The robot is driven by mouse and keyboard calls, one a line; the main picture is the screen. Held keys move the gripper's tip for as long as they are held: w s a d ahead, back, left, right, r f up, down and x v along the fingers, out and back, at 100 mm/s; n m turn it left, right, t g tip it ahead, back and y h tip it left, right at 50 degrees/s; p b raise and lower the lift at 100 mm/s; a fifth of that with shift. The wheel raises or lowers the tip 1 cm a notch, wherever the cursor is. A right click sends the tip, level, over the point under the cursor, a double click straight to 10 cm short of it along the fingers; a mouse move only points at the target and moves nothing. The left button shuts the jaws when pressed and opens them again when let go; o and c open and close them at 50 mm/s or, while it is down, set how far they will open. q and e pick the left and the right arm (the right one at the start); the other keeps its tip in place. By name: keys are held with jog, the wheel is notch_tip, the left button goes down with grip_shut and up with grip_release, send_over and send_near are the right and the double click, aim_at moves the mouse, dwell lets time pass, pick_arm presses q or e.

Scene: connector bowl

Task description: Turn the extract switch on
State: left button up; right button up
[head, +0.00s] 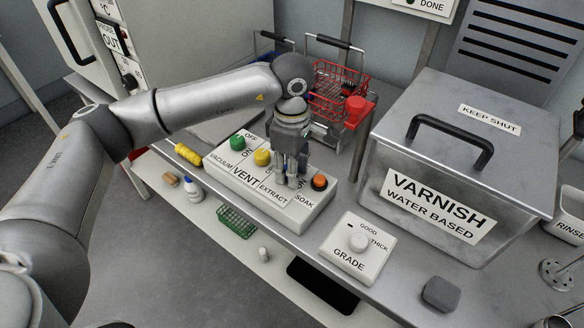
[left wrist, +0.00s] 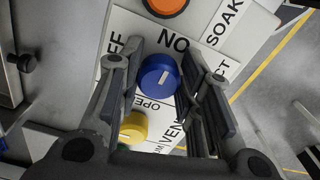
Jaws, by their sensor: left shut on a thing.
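The white switch box (head: 302,214) lies on the metal bench with a row of round knobs labelled VACUUM, VENT, EXTRACT and SOAK. My right gripper is not in view.
The green knob (head: 237,142), yellow knob (head: 262,157) and orange knob (head: 319,182) share the box. A red wire basket (head: 338,88) stands behind. A GRADE dial box (head: 345,262) and a large VARNISH tank (head: 400,215) stand to the right.

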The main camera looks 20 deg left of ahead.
pick_arm(q)
jog(key=shift+w+r, duration=0.1)
jog(key=o, duration=1)
notch_tip(320, 180, up, 12)
